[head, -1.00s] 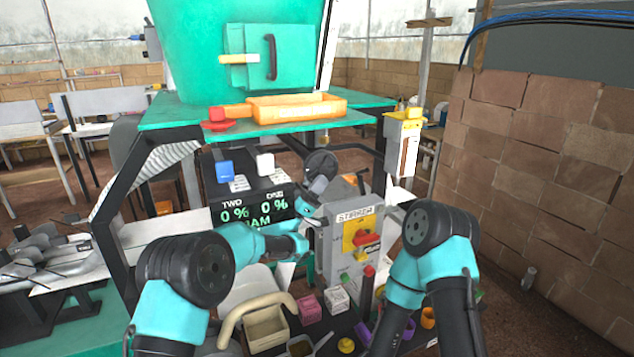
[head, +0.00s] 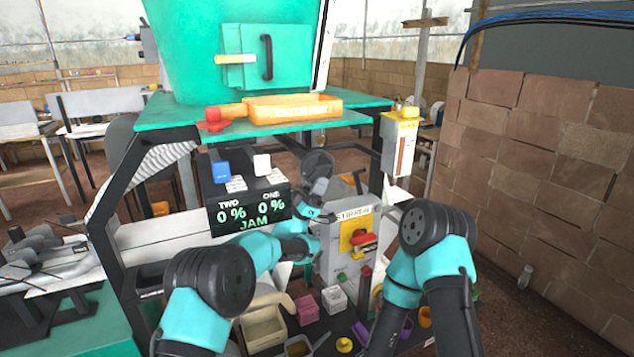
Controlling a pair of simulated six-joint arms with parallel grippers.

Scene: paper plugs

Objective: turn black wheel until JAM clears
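The black wheel (head: 318,164) is a dark round disc behind the stirrer box, under the green table. My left gripper (head: 319,187) reaches up to just below the wheel and appears close to or touching it; its fingers are small and dark, so whether they are open or shut is unclear. The black display (head: 249,213) shows TWO 0 %, ONE 0 % and JAM in green. My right arm hangs at the right, running down to the bottom edge; its gripper cannot be made out.
The grey STIRRER box (head: 337,262) with a yellow plate and red knob stands right of my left forearm. A brick wall (head: 560,190) stands at right.

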